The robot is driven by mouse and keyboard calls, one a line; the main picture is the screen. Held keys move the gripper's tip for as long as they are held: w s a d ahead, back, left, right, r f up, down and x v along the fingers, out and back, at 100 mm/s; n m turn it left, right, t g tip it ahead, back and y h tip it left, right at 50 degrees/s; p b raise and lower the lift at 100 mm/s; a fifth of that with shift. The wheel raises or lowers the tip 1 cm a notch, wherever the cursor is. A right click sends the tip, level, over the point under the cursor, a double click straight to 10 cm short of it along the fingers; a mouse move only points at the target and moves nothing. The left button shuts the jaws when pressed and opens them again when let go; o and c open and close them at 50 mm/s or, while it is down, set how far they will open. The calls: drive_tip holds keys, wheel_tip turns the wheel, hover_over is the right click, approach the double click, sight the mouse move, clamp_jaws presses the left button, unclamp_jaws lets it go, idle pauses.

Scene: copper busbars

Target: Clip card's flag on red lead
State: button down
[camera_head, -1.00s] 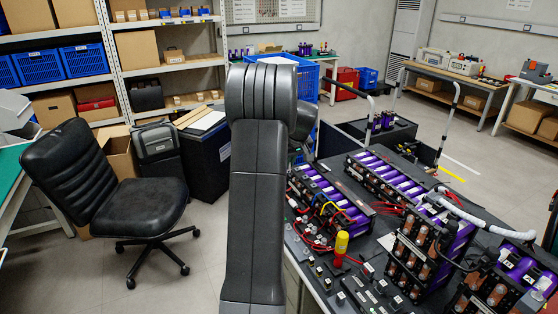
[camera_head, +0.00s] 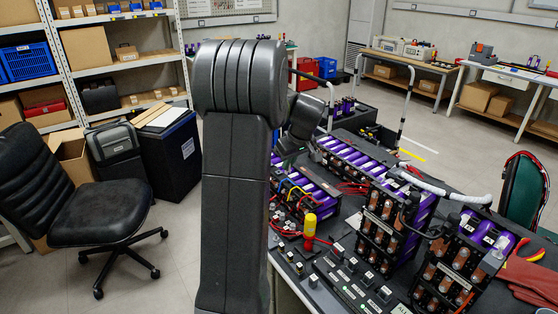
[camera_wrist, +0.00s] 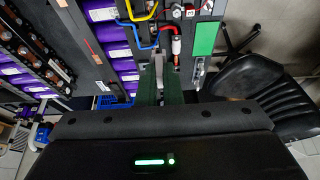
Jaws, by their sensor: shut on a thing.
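In the wrist view my gripper (camera_wrist: 159,88) is shut on a slim pale grey piece (camera_wrist: 158,66) that stands up between the fingers. I cannot tell whether it is the card's flag. A red lead (camera_wrist: 177,30) with a red and white sleeve runs just right of the fingertips, close to the held piece; contact cannot be told. A flat green card-like rectangle (camera_wrist: 207,38) shows further right. Yellow wire (camera_wrist: 140,12) and blue wire (camera_wrist: 143,43) loop just above the fingertips. In the head view my arm hides the gripper; red leads (camera_head: 288,230) lie beside the battery module.
Purple battery modules (camera_head: 350,155) and busbar stacks (camera_head: 380,225) crowd the dark bench. A black office chair (camera_head: 95,210) is left of my arm. Red gloves (camera_head: 532,278) lie at the right.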

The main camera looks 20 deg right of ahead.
drive_tip(key=s+d, duration=0.5)
drive_tip(key=s, duration=0.2)
drive_tip(key=shift+d+b, duration=0.35)
drive_tip(key=shift+b, duration=0.1)
drive_tip(key=shift+s, duration=0.1)
drive_tip(key=b, duration=0.4)
hover_over(310, 197)
drive_tip(key=s, duration=0.2)
drive_tip(key=shift+w+d+f, duration=0.1)
drive_tip(key=shift+d+f, duration=0.05)
drive_tip(key=shift+f, duration=1.15)
drive_tip(key=shift+w+d+f, duration=0.1)
drive_tip(key=shift+f, duration=1.2)
drive_tip(key=shift+f, duration=0.15)
drive_tip(key=shift+f, duration=0.4)
drive_tip(key=shift+f+b, duration=0.6)
drive_tip(key=shift+b, duration=0.1)
